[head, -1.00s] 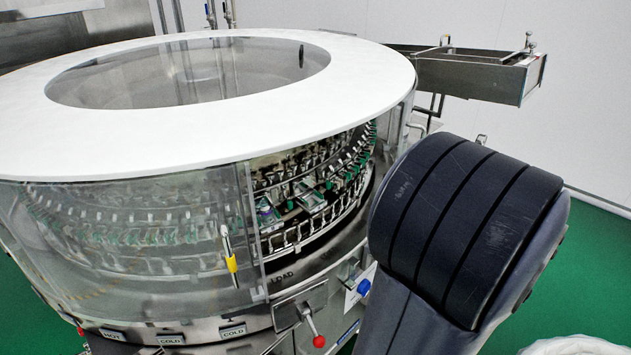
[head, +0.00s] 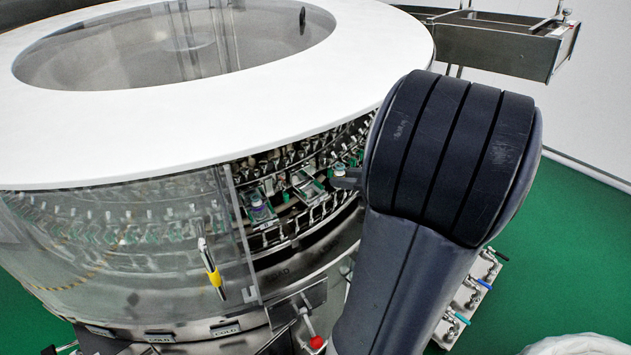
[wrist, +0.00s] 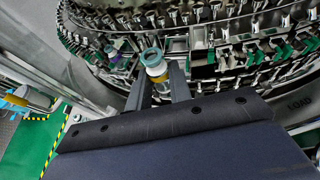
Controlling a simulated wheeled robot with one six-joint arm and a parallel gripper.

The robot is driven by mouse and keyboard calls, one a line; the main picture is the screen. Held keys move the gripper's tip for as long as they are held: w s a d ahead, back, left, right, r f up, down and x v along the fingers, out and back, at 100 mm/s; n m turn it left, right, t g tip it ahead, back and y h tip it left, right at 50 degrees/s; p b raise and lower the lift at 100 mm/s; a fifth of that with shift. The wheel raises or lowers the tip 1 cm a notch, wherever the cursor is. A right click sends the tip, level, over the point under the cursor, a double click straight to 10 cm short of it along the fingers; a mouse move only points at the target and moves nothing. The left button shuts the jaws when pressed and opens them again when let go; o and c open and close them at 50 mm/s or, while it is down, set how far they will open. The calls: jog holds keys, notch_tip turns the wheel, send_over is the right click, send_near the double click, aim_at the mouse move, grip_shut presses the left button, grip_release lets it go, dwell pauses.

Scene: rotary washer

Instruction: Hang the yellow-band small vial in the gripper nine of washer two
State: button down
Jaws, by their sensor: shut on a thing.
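My gripper (wrist: 160,88) is shut on the yellow-band small vial (wrist: 155,66) in the wrist view. The vial has a pale top and a yellow band low between the fingers. In the head view the vial (head: 340,169) shows small and pale at the tip of my gripper (head: 347,181), just left of my dark arm joint. Washer two (head: 300,120) has a white ring top and clear walls with an opening at the front. Rows of metal grippers with green parts (wrist: 205,58) lie beyond the vial. I cannot tell which one is gripper nine.
A purple-topped item (head: 257,200) sits among the washer's grippers, left of my gripper. The clear door edge with a yellow-marked handle (head: 212,270) bounds the opening on the left. A red-knobbed lever (head: 316,342) is below. A metal chute (head: 505,42) sticks out at the upper right.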

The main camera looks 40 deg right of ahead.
jog(key=w, duration=0.3)
jog(key=w+f, duration=0.1)
jog(key=w, duration=0.1)
jog(key=w+a+f, duration=0.1)
jog(key=w, duration=0.2)
jog(key=shift+w+a, duration=0.1)
jog(key=shift+w, duration=0.2)
notch_tip(320, 180, down, 5)
jog(key=shift+r, duration=0.2)
jog(key=shift+w+f, duration=0.2)
jog(key=shift+f, duration=0.1)
